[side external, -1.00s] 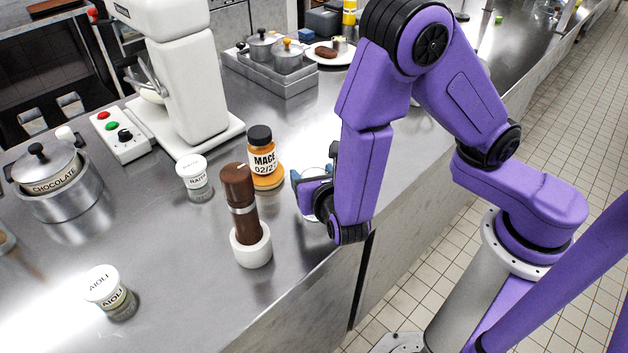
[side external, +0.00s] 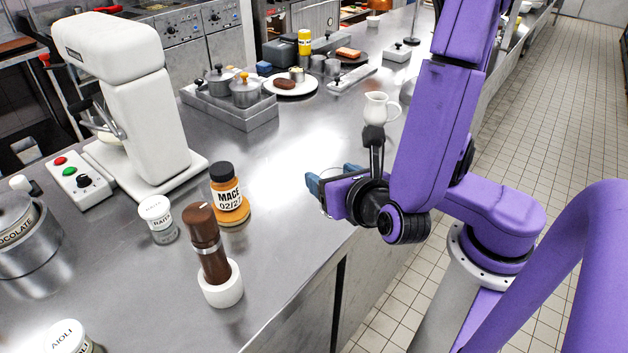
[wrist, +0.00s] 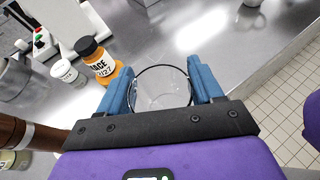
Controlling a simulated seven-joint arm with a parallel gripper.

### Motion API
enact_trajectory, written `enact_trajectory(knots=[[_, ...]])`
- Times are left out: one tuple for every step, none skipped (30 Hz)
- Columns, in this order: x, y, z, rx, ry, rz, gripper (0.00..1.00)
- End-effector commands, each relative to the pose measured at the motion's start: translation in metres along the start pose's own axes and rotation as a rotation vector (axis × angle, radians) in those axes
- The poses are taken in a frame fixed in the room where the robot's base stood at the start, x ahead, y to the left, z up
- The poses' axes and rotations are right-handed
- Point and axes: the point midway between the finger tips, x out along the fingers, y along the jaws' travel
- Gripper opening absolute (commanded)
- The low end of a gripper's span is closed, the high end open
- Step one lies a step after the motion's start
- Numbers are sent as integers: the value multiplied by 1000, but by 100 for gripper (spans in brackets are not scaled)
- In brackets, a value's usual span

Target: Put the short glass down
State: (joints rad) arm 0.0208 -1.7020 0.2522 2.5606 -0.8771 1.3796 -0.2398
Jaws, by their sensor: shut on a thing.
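The short glass (wrist: 160,90) is clear, with a dark-looking round rim, and sits between the blue fingers in the wrist view. My gripper (wrist: 160,86) is shut on it, one finger on each side. In the side external view my gripper (side external: 326,186) is near the counter's front edge, right of the mace jar. There the glass is mostly hidden by the fingers and wrist. I cannot tell whether its base touches the counter (side external: 285,240).
The mace jar (side external: 229,198), a brown pepper mill (side external: 206,243) in a white base and a raita tub (side external: 157,218) stand left of my gripper. A white jug (side external: 379,108) stands behind it. Bare counter lies between the jar and my gripper.

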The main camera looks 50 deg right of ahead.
Motion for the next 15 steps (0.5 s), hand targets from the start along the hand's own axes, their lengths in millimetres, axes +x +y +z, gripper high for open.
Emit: enact_trajectory(knots=[[-5, -4, 1, 1, 0, 3, 30], [-7, -7, 2, 1, 0, 4, 30], [-10, -10, 3, 1, 2, 3, 30], [-12, -12, 3, 0, 1, 3, 30], [-14, -15, 4, 0, 0, 3, 30], [-17, -17, 5, 0, 0, 3, 30], [-18, -19, 5, 0, 1, 4, 30], [-20, -21, 5, 0, 1, 2, 30], [-22, -23, 6, 0, 0, 2, 30], [-23, -24, 6, 0, -1, 2, 30], [-24, -25, 7, 0, 0, 1, 30], [-25, -26, 7, 0, 0, 0, 30], [-25, -27, 7, -1, 0, 0, 30], [-26, -28, 7, -1, 0, 1, 30], [-26, -28, 7, -1, 0, 1, 30]])
